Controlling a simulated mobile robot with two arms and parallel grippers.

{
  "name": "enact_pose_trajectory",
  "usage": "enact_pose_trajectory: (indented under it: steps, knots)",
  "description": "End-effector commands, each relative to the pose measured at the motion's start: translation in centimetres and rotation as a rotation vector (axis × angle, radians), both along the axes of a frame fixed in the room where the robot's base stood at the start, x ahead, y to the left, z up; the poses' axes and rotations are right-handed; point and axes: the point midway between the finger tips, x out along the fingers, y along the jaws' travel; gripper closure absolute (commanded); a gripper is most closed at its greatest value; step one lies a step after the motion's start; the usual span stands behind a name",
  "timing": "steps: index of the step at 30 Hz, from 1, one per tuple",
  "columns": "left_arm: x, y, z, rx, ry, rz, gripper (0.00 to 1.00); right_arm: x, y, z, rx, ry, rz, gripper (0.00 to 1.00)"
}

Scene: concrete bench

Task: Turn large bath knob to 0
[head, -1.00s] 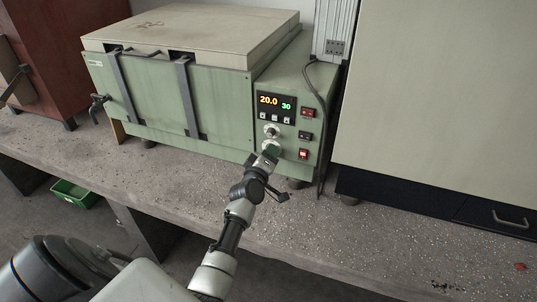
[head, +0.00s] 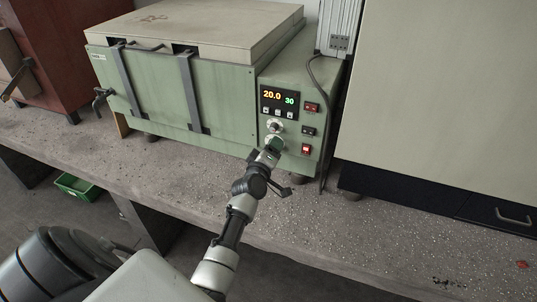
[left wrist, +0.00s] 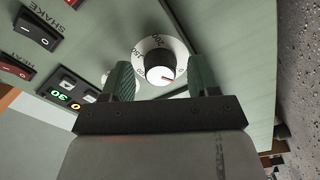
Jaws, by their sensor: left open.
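The large bath knob (left wrist: 160,68) is a black and silver knob with a red pointer line on a white numbered dial (left wrist: 146,46). In the left wrist view its pointer is toward the lower right. My left gripper (left wrist: 161,75) is open, with one green-padded finger on each side of the knob in the picture. I cannot tell whether either finger touches it. In the head view my left gripper (head: 267,153) is at the lower dial of the control panel and hides most of that knob. My right gripper is not in view.
A smaller knob (head: 275,126) sits just above. The display (head: 279,101) reads 20.0 and 30. Rocker switches (head: 307,149) line the panel's right side. The green bath (head: 220,102) stands on the concrete bench (head: 340,225), which is clear in front. A large cabinet (head: 440,90) stands right.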

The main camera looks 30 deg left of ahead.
Motion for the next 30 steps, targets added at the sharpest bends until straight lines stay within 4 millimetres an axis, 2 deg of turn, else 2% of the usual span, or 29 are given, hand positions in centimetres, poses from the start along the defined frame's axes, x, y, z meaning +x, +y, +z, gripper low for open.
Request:
enact_pose_trajectory:
  steps: [5, 12, 16, 21, 30]
  knots:
    - [-2.4, -0.6, -0.1, -0.001, 0.001, 0.001, 0.4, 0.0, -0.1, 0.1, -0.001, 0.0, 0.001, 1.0]
    - [-7.2, -1.7, -0.2, -0.001, 0.003, 0.001, 0.4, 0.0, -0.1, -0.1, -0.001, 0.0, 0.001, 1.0]
    - [-9.0, -2.2, -0.2, -0.001, 0.003, 0.001, 0.4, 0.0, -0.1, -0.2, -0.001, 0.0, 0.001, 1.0]
    - [-10.2, -2.4, -0.1, 0.0, 0.001, 0.0, 0.4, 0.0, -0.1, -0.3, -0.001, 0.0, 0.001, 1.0]
    - [-10.3, -2.5, 0.0, -0.001, 0.001, 0.0, 0.4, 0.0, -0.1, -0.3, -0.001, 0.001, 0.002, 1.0]
